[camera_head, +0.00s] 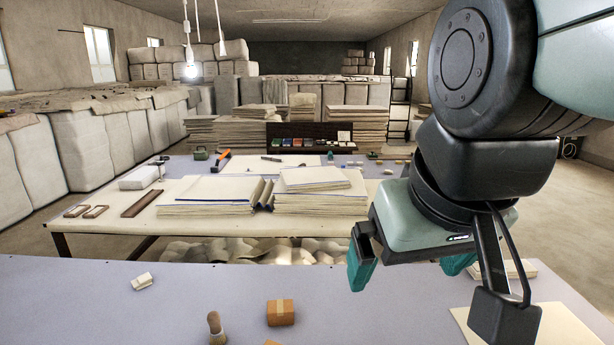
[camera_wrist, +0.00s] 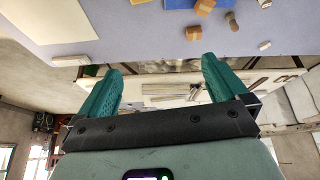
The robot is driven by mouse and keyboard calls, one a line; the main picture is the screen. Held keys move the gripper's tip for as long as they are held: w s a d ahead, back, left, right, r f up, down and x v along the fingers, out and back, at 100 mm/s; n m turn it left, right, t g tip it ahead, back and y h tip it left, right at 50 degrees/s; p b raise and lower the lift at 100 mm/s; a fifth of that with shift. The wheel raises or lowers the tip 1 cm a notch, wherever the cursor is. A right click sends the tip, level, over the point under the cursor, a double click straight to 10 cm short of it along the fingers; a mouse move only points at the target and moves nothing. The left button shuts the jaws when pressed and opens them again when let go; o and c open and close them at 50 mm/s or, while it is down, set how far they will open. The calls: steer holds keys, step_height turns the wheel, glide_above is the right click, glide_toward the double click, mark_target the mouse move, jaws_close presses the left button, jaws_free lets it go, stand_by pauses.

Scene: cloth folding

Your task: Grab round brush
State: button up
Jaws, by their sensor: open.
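A round brush (camera_head: 216,328) stands on the near grey-blue table at the bottom edge of the head view, its pale wooden handle pointing up; its lower part is cut off. In the wrist view the brush (camera_wrist: 232,20) shows small near the top, right of centre. My gripper (camera_head: 408,274) hangs above the table's far right part, to the right of the brush and well apart from it. Its two teal fingers are spread, also in the wrist view (camera_wrist: 162,66), with nothing between them.
An orange-brown box (camera_head: 281,312) sits right of the brush. A small white block (camera_head: 142,281) lies behind it to the left. A pale sheet (camera_head: 570,328) lies at the right. Paper stacks (camera_head: 212,195) stand on the second table. The table between gripper and brush is mostly clear.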

steer(key=s, duration=0.1)
steer(key=s+d+f+m, duration=0.1)
steer(key=shift+s+f, duration=0.2)
steer(key=shift+s, duration=0.15)
steer(key=c, duration=0.7)
steer(key=shift+w, duration=0.1)
